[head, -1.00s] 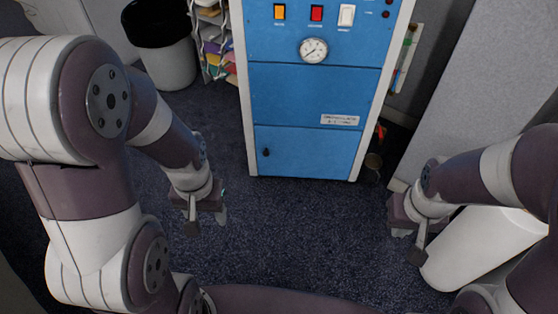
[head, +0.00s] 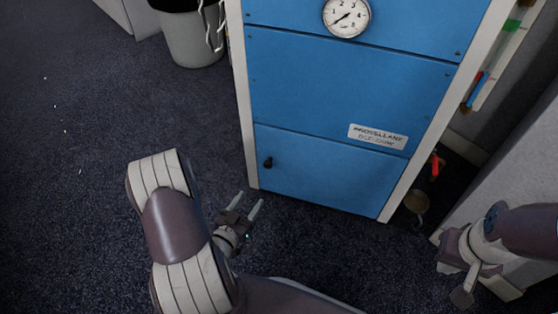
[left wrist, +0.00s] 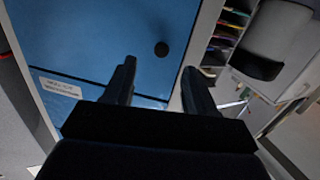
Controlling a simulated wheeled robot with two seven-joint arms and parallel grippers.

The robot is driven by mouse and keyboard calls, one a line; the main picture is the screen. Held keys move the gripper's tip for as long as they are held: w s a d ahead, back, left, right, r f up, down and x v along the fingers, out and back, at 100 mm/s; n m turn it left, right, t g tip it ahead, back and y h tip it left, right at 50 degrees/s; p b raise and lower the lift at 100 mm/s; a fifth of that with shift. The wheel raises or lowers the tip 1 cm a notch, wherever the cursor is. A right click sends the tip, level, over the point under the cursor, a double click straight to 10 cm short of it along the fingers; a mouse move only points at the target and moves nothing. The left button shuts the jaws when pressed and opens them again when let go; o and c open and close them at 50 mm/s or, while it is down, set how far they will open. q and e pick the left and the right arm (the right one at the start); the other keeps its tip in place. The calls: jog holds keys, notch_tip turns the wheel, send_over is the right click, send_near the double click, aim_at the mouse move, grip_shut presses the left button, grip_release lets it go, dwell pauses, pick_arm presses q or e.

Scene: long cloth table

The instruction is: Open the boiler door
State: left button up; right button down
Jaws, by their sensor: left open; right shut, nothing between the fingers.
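The blue boiler (head: 345,95) stands ahead of me with white side edges. Its lower door panel (head: 325,175) is closed and has a small black knob (head: 267,163) at its left side. My left gripper (head: 256,208) is open and empty, low in front of the boiler's lower left corner, apart from the knob. In the left wrist view the two dark fingers (left wrist: 158,85) point toward the blue front, and the knob (left wrist: 161,49) shows beyond them, between their lines. My right gripper (head: 462,290) is at the right, away from the boiler, and shut with nothing visible in it.
A round gauge (head: 347,17) and a white label (head: 378,136) are on the boiler front. A bin (head: 192,38) stands behind at the left. A grey partition (head: 520,150) and some small items (head: 418,203) crowd the right side.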

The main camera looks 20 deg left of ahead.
aim_at(267, 167)
pick_arm(q)
jog(key=shift+t, duration=0.3)
jog(key=w+b, duration=0.2)
jog(key=w, duration=0.2)
jog(key=w+b, duration=0.1)
jog(key=w, duration=0.2)
jog(key=w+r+b, duration=0.1)
jog(key=w+b, duration=0.1)
jog(key=w, duration=0.2)
jog(key=shift+w+a+b, duration=0.25)
jog(key=shift+w+b, duration=0.1)
jog(key=shift+w+r, duration=0.15)
jog(key=shift+w, duration=0.25)
grip_shut()
